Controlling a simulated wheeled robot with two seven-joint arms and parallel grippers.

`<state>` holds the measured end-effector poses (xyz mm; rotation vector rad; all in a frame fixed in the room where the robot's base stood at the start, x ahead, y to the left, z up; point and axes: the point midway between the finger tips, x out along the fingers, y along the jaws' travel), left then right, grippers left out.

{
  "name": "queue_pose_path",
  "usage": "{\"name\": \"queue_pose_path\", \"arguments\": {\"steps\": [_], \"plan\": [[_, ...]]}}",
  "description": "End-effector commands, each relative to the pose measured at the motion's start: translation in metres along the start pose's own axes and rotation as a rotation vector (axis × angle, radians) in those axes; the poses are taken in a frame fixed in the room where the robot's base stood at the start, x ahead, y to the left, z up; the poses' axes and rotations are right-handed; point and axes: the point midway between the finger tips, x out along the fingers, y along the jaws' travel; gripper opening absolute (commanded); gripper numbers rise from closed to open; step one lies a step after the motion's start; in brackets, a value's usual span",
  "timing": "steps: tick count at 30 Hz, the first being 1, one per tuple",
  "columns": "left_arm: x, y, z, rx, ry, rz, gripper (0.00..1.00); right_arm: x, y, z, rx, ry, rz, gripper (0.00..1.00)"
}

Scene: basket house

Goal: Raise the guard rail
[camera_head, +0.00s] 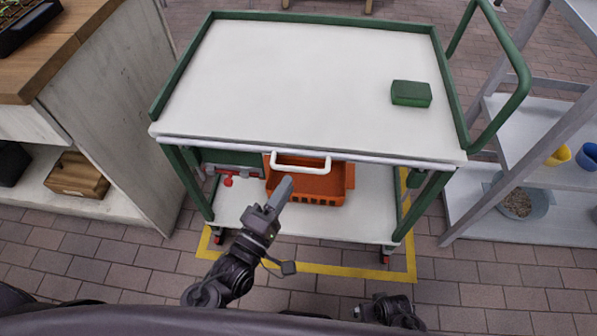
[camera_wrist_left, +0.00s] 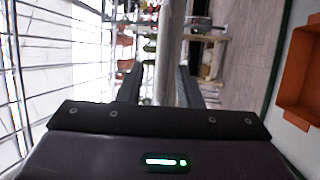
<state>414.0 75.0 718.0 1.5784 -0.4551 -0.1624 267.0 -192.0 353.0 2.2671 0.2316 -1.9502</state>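The guard rail (camera_head: 230,144) is a pale bar along the front edge of the cart's white top, level with it, not standing above it. Its white U-shaped handle (camera_head: 300,168) hangs from the front. My left gripper (camera_head: 284,186) is just below the handle, pointing up at it. In the left wrist view my left gripper (camera_wrist_left: 158,78) has its fingers apart, with a pale bar (camera_wrist_left: 169,60) showing between them; I cannot tell whether they touch it. My right arm's dark end (camera_head: 390,310) shows at the bottom; its fingers are not clear.
Green rails edge the cart's other sides, and a green block (camera_head: 411,93) lies on its top. An orange basket (camera_head: 310,187) sits on the lower shelf (camera_head: 350,226). A cabinet (camera_head: 110,110) stands left and a grey shelf rack (camera_head: 525,130) right. Brick floor in front is free.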

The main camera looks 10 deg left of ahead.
Motion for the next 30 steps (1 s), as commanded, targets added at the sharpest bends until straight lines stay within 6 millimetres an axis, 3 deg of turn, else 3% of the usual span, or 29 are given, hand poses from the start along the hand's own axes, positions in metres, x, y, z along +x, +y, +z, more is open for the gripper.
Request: {"name": "queue_pose_path", "arguments": {"steps": [9, 21, 30], "plan": [[0.050, 0.000, 0.000, 0.003, 0.001, 0.000, 0.32, -0.003, -0.001, -0.003, -0.002, 0.000, -0.001, 1.00], [0.060, -0.001, 0.000, 0.004, 0.000, -0.004, 0.32, -0.004, -0.001, -0.003, -0.002, -0.001, -0.002, 1.00], [0.060, -0.001, 0.000, 0.004, 0.000, -0.004, 0.00, -0.004, -0.001, -0.004, -0.003, 0.000, -0.002, 1.00]]}}
